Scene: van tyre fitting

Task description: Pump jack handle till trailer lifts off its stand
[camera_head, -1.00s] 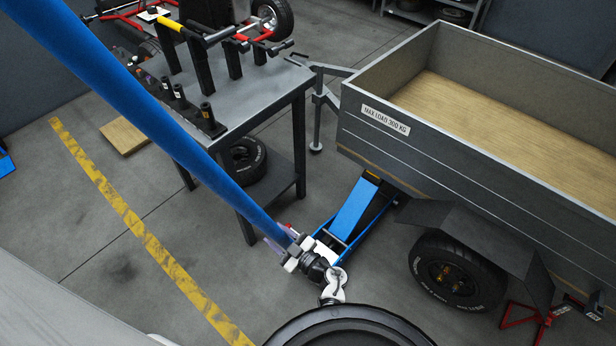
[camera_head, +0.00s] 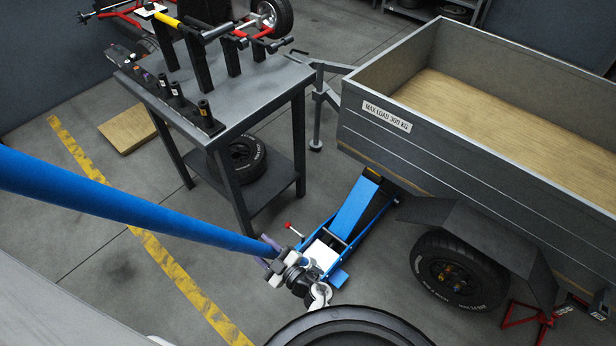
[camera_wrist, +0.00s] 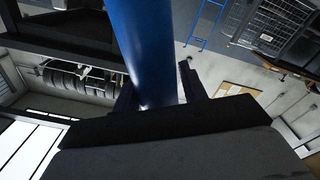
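The blue floor jack (camera_head: 352,212) lies on the floor with its front under the grey trailer (camera_head: 480,140). Its long blue handle (camera_head: 130,205) slants from the left picture edge down to my gripper (camera_head: 272,245). My gripper is shut around the handle near its lower end. In the wrist view the handle (camera_wrist: 145,45) runs between the two dark fingers. The red stand (camera_head: 528,318) is under the trailer at the lower right, behind the wheel (camera_head: 450,272). Its top is partly hidden, and I cannot tell whether it touches the trailer.
A grey workbench (camera_head: 245,95) with tools stands behind the handle, with a tyre (camera_head: 240,157) on its lower shelf. A yellow floor line (camera_head: 160,255) passes beneath the handle. A wooden board (camera_head: 127,130) lies on the floor left of the bench.

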